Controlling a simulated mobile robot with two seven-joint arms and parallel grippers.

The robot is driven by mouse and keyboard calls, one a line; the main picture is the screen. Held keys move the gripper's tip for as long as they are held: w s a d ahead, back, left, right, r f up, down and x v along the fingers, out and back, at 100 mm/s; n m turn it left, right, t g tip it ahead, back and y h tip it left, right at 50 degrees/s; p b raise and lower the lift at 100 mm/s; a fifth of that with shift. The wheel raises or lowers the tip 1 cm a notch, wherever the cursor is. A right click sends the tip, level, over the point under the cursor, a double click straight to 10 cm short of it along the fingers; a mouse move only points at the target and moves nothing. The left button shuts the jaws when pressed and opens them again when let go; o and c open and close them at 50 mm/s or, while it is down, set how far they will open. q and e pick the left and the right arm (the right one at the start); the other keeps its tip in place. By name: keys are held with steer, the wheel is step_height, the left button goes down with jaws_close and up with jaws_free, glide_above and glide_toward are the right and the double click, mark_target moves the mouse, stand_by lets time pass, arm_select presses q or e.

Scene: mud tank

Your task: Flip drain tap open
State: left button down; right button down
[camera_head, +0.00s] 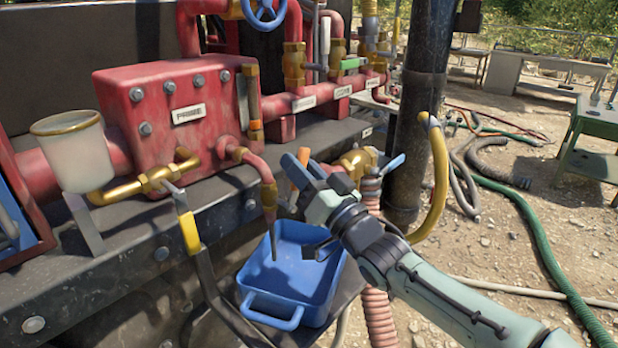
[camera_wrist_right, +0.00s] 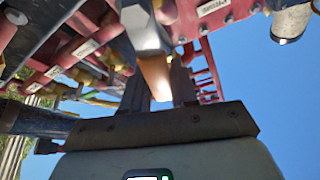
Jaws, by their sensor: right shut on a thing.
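My right gripper (camera_head: 299,178) comes in from the right over the blue tub. It is shut on an orange tap handle (camera_head: 295,171), which shows between its fingers just right of the red down-pipe. The tap body behind the handle is mostly hidden by the gripper. A red pipe with a brass end (camera_head: 269,196) points down into the tub. My left gripper is in neither view.
The blue tub (camera_head: 276,300) stands below the pipe. A red tank block (camera_head: 170,100) with a brass valve (camera_head: 155,180) and white cup (camera_head: 72,152) is at the left. A yellow hanging hose (camera_head: 440,180) and black post (camera_head: 422,90) are at the right. Hoses lie on gravel.

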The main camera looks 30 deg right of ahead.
steer(key=n, duration=0.1)
steer(key=a+n+y, duration=0.1)
steer(key=n, duration=0.1)
steer(key=shift+s+a+r, duration=0.15)
steer(key=shift+s+a, duration=0.05)
steer(key=shift+s, duration=0.1)
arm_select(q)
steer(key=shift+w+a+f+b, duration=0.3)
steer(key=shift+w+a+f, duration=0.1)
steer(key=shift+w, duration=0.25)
arm_select(e)
steer(key=shift+s+a+n+g+y, duration=0.1)
steer(key=shift+a+n+g+y, duration=0.15)
steer(key=shift+n+y, duration=0.35)
steer(key=shift+s+a+n+g+y, duration=0.15)
steer(key=shift+a+n+y, duration=0.2)
steer(key=shift+n, duration=0.45)
steer(key=c, duration=1)
jaws_free()
steer(key=shift+r, duration=0.1)
steer(key=shift+o, duration=0.2)
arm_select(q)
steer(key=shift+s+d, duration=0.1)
arm_select(e)
steer(key=v, duration=1.3)
steer(key=shift+s+d, duration=0.1)
